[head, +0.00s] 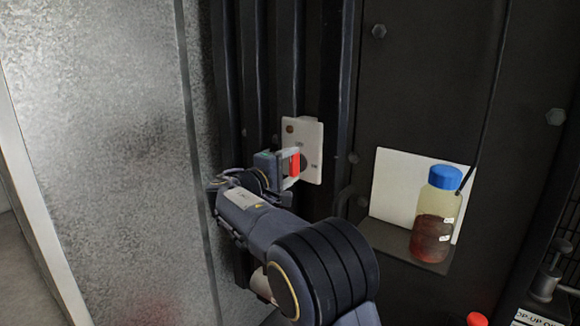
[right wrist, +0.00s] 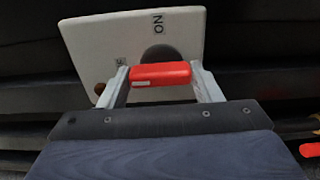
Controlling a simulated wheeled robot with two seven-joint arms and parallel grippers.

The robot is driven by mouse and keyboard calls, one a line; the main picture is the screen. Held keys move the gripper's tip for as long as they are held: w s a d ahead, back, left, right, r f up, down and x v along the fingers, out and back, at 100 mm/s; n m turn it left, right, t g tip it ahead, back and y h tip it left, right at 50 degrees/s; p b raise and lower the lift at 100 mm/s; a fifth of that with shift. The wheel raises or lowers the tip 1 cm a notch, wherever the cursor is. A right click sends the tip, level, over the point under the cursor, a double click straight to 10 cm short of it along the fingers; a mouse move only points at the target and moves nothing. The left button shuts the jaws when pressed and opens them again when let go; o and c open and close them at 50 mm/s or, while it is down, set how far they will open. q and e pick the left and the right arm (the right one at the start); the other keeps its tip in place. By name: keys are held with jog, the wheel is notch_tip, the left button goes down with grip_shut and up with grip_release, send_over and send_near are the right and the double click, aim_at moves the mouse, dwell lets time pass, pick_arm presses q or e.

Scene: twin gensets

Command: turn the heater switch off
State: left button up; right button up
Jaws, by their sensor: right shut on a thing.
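The heater switch is a white plate (head: 309,132) on the dark ribbed wall, with a red handle (head: 294,165) in front of it. In the right wrist view the plate (right wrist: 184,30) shows an "ON" mark, part of another mark, a brown round spot and a dark round hub behind the red handle (right wrist: 160,74). My right gripper (head: 286,164) is at the plate, shut on the red handle, with one finger at each end of it in the right wrist view. The handle stands about upright in the head view. My left gripper is not in view.
A blue-capped bottle (head: 437,220) of dark red liquid stands on a small ledge (head: 390,236) to the right, before a white card (head: 392,180). A grey metal panel (head: 110,120) fills the left. A red object (head: 477,319) shows at the bottom edge.

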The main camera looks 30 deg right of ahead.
jog(key=o, duration=1)
jog(key=shift+a, duration=0.1)
jog(key=b+v, duration=0.1)
jog(key=v, duration=0.6)
jog(key=shift+s+a, duration=0.15)
jog(key=shift+a, duration=0.15)
